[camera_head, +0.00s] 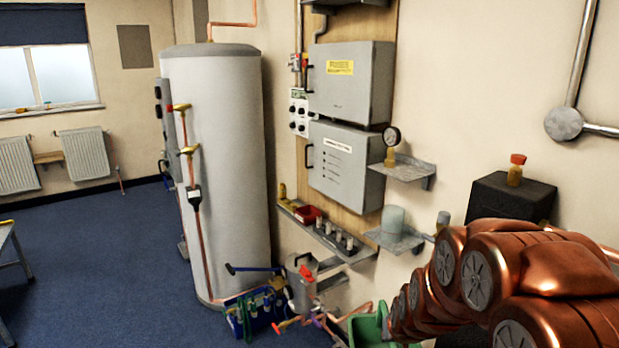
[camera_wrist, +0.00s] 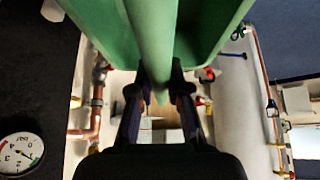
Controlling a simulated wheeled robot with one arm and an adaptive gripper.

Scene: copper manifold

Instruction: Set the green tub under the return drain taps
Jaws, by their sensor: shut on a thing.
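The green tub (camera_head: 367,330) shows at the bottom of the head view, partly hidden by my copper-coloured arm. In the wrist view the green tub (camera_wrist: 105,25) fills the top of the picture. My gripper (camera_wrist: 160,88) is shut on a part of the tub between its two dark fingers. The head view hides my gripper behind the arm. Copper pipework (camera_head: 345,312) with red handles runs low near the tub. Copper pipes (camera_wrist: 97,95) also show at left in the wrist view. I cannot tell which fittings are the return drain taps, or whether the tub touches the floor.
A tall grey cylinder (camera_head: 218,165) stands left of the pipework. A blue tool bag (camera_head: 255,312) and a grey metal can (camera_head: 300,283) are close to the tub. Wall shelves (camera_head: 400,240) and a black box (camera_head: 510,197) are near my arm. The blue floor (camera_head: 100,260) at left is mostly clear.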

